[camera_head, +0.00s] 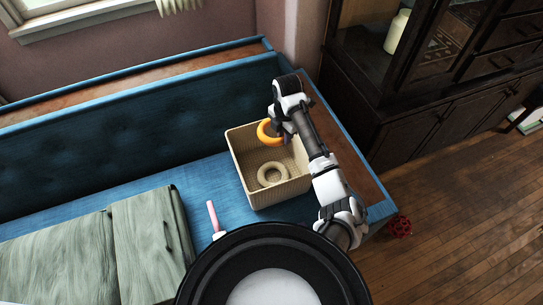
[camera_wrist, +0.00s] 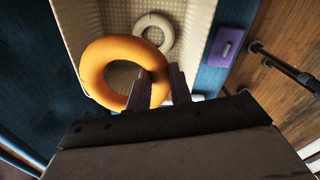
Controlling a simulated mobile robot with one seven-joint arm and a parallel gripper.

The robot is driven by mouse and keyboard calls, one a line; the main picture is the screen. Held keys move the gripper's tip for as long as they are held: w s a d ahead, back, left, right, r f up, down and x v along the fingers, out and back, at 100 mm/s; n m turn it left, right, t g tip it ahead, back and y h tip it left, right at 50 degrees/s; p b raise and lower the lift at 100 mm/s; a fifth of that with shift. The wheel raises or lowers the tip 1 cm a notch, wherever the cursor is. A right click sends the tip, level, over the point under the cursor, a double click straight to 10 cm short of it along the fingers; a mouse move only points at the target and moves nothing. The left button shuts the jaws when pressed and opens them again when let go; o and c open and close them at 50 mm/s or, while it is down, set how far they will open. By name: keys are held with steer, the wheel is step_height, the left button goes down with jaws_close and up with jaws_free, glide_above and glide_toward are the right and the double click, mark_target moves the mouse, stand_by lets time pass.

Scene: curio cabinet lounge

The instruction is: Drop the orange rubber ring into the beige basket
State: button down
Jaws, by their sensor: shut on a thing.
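The orange rubber ring (camera_head: 264,133) is held by my gripper (camera_head: 284,133) over the open top of the beige basket (camera_head: 247,175). In the wrist view the ring (camera_wrist: 92,72) is large and close, and my gripper (camera_wrist: 158,82) has its fingers closed on the ring's right side. The basket (camera_wrist: 76,22) lies below it. A cream ring (camera_head: 272,174) rests on the basket floor and also shows in the wrist view (camera_wrist: 154,31). My arm hides the basket's right side in the head view.
The basket stands on a blue sofa seat (camera_head: 215,178). A pink object (camera_head: 212,214) and a grey-green cabinet-like piece (camera_head: 148,240) are to the left. A purple item (camera_wrist: 225,45) shows beside the basket. A dark cabinet (camera_head: 400,125) stands right; a red object (camera_head: 400,227) is on the floor.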

steer(key=shift+s+f+b, duration=0.1)
steer(key=shift+f+b, duration=0.25)
steer(key=shift+f, duration=0.05)
step_height(320, 180, down, 5)
steer(key=b, duration=0.4)
steer(key=c, duration=1.2)
jaws_free()
steer(key=shift+o, duration=0.2)
step_height(320, 180, up, 14)
steer(key=shift+f, duration=0.1)
